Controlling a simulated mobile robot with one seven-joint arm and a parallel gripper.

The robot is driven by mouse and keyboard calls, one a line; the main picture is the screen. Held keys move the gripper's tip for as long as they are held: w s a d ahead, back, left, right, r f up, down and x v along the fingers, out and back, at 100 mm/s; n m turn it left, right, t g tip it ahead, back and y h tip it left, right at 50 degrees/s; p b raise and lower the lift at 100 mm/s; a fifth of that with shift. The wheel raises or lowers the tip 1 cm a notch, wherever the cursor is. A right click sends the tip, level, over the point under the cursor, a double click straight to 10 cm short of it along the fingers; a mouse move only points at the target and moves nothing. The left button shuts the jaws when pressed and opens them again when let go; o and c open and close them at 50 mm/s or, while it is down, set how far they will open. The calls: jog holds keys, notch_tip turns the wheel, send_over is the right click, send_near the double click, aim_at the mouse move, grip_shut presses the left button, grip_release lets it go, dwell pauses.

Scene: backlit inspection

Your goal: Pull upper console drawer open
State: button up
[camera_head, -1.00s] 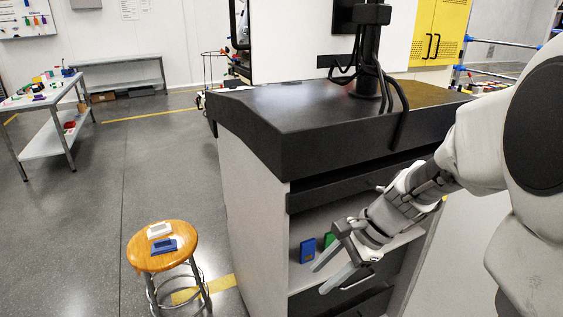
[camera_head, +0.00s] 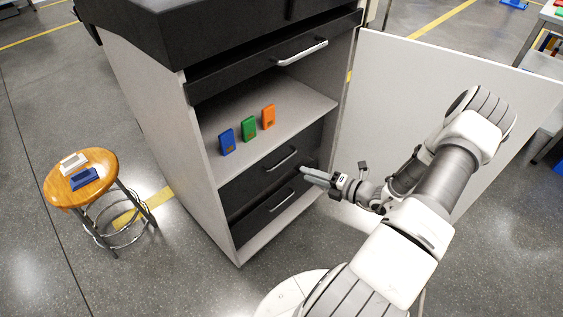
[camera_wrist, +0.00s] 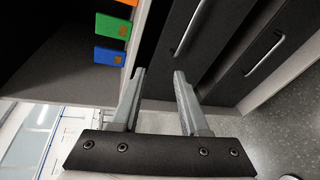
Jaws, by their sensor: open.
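The console (camera_head: 150,100) is a grey cabinet with a black top. A black drawer (camera_head: 235,80) with a bar handle (camera_head: 301,52) lies just under the top. Below the open shelf are two more black drawers, one above the other, which look shut. The upper of these has a handle (camera_head: 282,160), seen in the wrist view too (camera_wrist: 187,30); the lower has another handle (camera_head: 281,201), also in the wrist view (camera_wrist: 263,55). My gripper (camera_head: 303,172) is open and empty, just right of the lower drawer pair. In the wrist view its fingertips (camera_wrist: 160,72) stand apart from both handles.
Blue (camera_head: 227,141), green (camera_head: 249,128) and orange (camera_head: 268,116) boxes stand on the open shelf (camera_head: 300,99). A white door panel (camera_head: 400,85) stands open at right, behind my arm. A wooden stool (camera_head: 62,192) at left holds a white and a blue item.

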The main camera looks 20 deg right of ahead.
aim_at(281, 162)
notch_tip(281, 162, down, 4)
jog(key=d+m+t+h, duration=0.1)
jog(key=d+m+h, duration=0.15)
jog(key=m, duration=0.25)
jog(key=b+x, duration=0.4)
jog(key=x, duration=1.2)
jog(key=shift+w+a+r, duration=0.1)
jog(key=shift+a, duration=0.1)
grip_shut()
dwell(0.4)
